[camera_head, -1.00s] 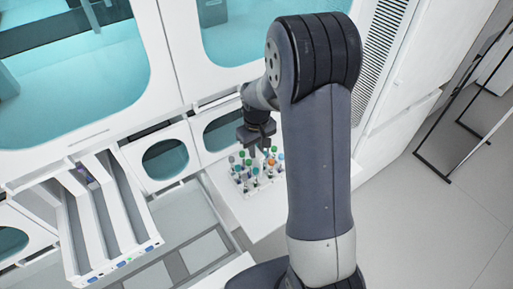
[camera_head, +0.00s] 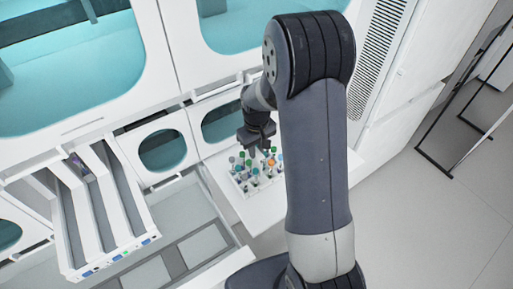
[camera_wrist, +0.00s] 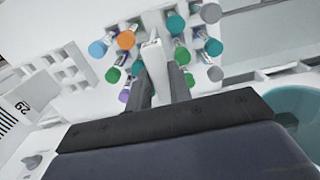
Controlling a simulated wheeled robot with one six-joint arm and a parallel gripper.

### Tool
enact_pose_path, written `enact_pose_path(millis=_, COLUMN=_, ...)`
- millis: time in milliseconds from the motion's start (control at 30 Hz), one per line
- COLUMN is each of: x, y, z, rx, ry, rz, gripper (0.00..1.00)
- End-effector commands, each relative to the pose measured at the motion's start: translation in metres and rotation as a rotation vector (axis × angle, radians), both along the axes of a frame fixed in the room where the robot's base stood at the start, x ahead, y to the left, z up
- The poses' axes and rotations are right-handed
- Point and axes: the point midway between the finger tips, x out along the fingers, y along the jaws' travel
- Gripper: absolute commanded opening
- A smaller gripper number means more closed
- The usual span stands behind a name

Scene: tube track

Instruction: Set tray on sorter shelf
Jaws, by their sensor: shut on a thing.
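The white tray (camera_head: 240,190) holds several tubes with green, blue, orange, grey and purple caps. It sits low at the centre of the head view, over a white shelf surface (camera_head: 262,211); I cannot tell whether it touches that surface. My gripper (camera_head: 258,148) points down at the tray's middle. In the wrist view my gripper (camera_wrist: 165,78) is shut on the tray's white upright handle (camera_wrist: 153,58), with tube caps on both sides. My arm hides the right side of the tray and shelf. Which surface is the sorter shelf is not marked.
A white unit with long open lanes (camera_head: 95,215) juts out at the left. An open drawer (camera_head: 185,215) lies between it and the tray. White cabinets with teal windows (camera_head: 163,150) stand behind.

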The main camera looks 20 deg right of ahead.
Motion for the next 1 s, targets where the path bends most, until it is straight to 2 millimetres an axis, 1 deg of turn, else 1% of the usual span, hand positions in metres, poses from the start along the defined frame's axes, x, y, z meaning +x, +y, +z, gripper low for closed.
enact_pose_path(millis=567, x=0.0, y=0.0, z=-0.001, rx=0.0, ry=-0.001, rz=0.0, gripper=0.0)
enact_pose_path(millis=1000, x=0.0, y=0.0, z=-0.009, rx=0.0, ry=-0.001, rz=0.0, gripper=0.0)
